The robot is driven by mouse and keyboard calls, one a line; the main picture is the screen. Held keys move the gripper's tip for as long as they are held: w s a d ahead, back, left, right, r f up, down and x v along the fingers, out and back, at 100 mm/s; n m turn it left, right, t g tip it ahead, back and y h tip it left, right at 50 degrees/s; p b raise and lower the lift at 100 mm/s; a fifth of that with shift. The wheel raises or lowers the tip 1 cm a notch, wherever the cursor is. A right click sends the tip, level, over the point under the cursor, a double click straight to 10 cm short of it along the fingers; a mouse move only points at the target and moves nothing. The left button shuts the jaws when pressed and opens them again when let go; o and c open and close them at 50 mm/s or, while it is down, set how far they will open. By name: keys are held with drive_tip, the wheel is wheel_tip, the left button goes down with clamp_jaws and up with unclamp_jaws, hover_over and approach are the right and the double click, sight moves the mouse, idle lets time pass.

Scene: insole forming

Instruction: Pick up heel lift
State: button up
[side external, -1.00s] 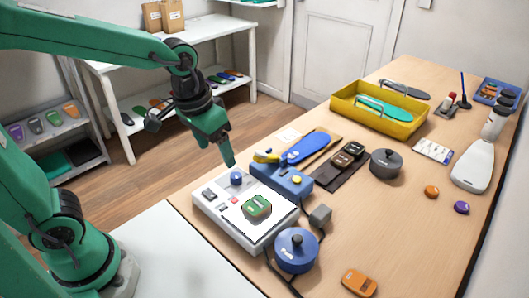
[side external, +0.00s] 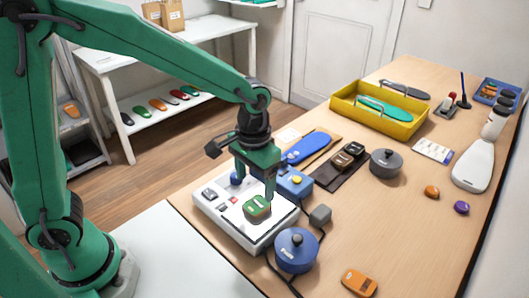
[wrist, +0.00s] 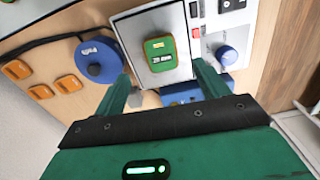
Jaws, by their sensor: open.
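A green heel lift with an orange edge (side external: 257,206) lies flat on the white plate of a white device (side external: 224,224). In the wrist view the heel lift (wrist: 160,53) shows a dark label that seems to read 20 mm. My gripper (side external: 256,180) points down just above and behind it in the side view. In the wrist view my gripper (wrist: 161,72) is open, with one finger on each side of the heel lift's near end and a gap to both sides. Nothing is between the fingers' pads that I can see as held.
A blue round pot (side external: 296,251) stands close to the device's right corner, with a cable. A blue box with a yellow knob (side external: 295,182) sits right behind the device. A grey block (side external: 320,215) stands to its right. An orange piece (side external: 359,283) lies near the front edge.

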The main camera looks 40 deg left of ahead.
sight(256, 205)
drive_tip(key=shift+f, duration=1.1)
drive_tip(key=shift+f, duration=0.1)
drive_tip(key=shift+f, duration=2.5)
drive_tip(key=c, duration=1)
